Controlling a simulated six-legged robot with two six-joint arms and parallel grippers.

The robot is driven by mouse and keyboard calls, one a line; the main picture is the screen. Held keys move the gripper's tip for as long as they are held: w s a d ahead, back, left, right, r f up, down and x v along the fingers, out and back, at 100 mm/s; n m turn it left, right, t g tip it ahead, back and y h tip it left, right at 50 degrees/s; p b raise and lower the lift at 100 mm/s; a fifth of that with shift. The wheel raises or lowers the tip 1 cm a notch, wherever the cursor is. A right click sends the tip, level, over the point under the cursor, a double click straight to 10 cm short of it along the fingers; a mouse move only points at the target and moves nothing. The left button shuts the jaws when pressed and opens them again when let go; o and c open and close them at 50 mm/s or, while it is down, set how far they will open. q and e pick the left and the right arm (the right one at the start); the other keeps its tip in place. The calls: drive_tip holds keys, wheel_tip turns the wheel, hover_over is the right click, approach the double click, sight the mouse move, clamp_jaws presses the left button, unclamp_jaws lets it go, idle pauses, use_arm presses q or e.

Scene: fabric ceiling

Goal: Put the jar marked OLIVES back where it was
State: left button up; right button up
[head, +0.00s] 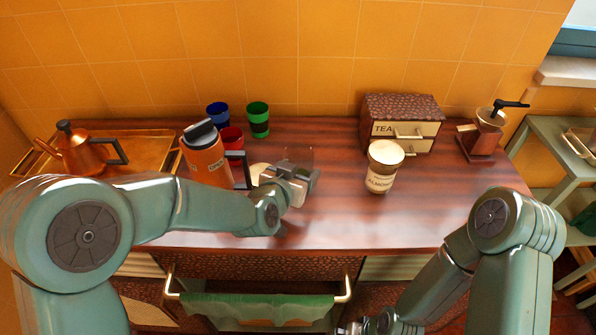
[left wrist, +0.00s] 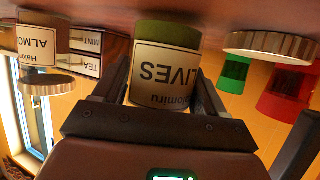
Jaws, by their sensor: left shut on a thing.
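The jar marked OLIVES (left wrist: 168,70) fills the middle of the left wrist view, which is upside down. It has a cream label and green contents. My left gripper (left wrist: 160,95) is shut on it, one finger on each side. In the head view my left gripper (head: 297,180) is low over the middle of the counter, and a little clear glass of the jar shows behind it. I cannot tell whether the jar touches the counter. My right gripper (head: 375,326) is at the bottom edge, partly cut off; its jaws are unclear.
A cream lid-like disc (left wrist: 270,46) lies beside the jar. An orange flask (head: 207,160), red cup (head: 231,138), blue cup (head: 218,114) and green cup (head: 258,119) stand left. The ALMONDS jar (head: 381,175), TEA drawer box (head: 402,108) and grinder (head: 484,135) stand right. The counter's front middle is clear.

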use_arm(q)
drive_tip(key=o, duration=1.4)
drive_tip(key=shift+w+f, duration=0.1)
drive_tip(key=shift+f, duration=0.05)
drive_tip(key=shift+r, duration=0.25)
drive_tip(key=shift+s+a+r, duration=0.1)
drive_tip(key=shift+s+a, duration=0.05)
drive_tip(key=shift+s, duration=0.15)
drive_tip(key=v, duration=1.1)
drive_tip(key=shift+s, duration=0.1)
drive_tip(key=shift+r, duration=0.1)
